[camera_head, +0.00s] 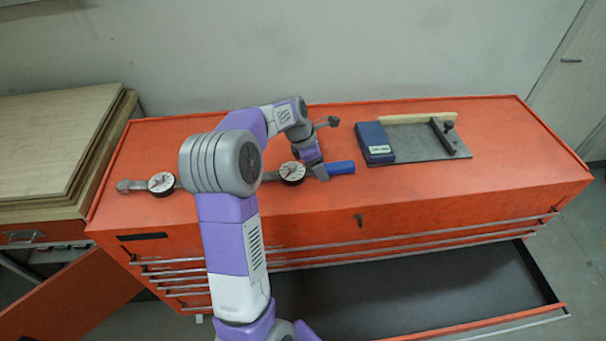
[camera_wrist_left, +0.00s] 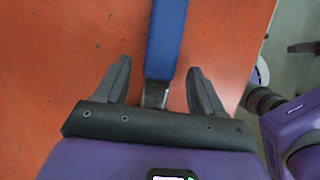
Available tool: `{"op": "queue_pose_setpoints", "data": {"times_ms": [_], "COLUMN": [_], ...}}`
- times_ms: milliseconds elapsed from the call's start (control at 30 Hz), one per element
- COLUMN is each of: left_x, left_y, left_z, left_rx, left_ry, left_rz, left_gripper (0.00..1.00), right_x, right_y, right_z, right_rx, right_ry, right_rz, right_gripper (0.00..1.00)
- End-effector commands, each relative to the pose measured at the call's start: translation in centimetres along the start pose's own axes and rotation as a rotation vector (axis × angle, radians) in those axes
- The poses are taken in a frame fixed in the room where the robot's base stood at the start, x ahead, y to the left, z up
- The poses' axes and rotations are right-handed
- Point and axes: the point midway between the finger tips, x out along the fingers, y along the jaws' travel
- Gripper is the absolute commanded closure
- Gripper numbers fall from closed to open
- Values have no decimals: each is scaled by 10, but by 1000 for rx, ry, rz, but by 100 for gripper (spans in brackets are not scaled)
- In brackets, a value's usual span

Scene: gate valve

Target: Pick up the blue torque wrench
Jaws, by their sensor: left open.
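The blue torque wrench lies on the orange cabinet top, its blue handle (camera_head: 341,168) at the right end and a round white dial (camera_head: 292,173) to the left of it. In the left wrist view the blue handle (camera_wrist_left: 166,35) runs between the fingers, with a bit of metal shaft close to the palm. My left gripper (camera_head: 317,169) is over the wrench near where the handle meets the shaft. In the wrist view the left gripper (camera_wrist_left: 158,72) is open, one finger on each side with gaps. My arm hides part of the tools.
A second dial (camera_head: 162,183) with a metal tool head lies at the left. A blue box (camera_head: 375,142) and a grey plate (camera_head: 425,145) with a clamp sit to the right. The orange cabinet (camera_head: 520,150) has an open drawer (camera_head: 420,295) in front.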

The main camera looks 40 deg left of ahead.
Motion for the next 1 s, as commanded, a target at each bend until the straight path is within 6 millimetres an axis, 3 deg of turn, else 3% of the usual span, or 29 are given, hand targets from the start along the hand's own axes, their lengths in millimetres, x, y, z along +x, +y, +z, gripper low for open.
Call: {"op": "queue_pose_setpoints", "data": {"times_ms": [333, 767, 1000], "left_x": [8, 7, 7], "left_y": [0, 0, 0], "left_z": [1, 0, 0], "left_rx": [0, 0, 0], "left_ry": [-1, -1, -1], "left_rz": [2, 2, 2], "left_gripper": [32, 98, 100], "right_x": [1, 2, 2], "right_y": [0, 0, 0], "right_z": [0, 0, 0], "right_rx": [0, 0, 0], "right_ry": [0, 0, 0], "right_rz": [0, 0, 0], "right_gripper": [62, 62, 62]}}
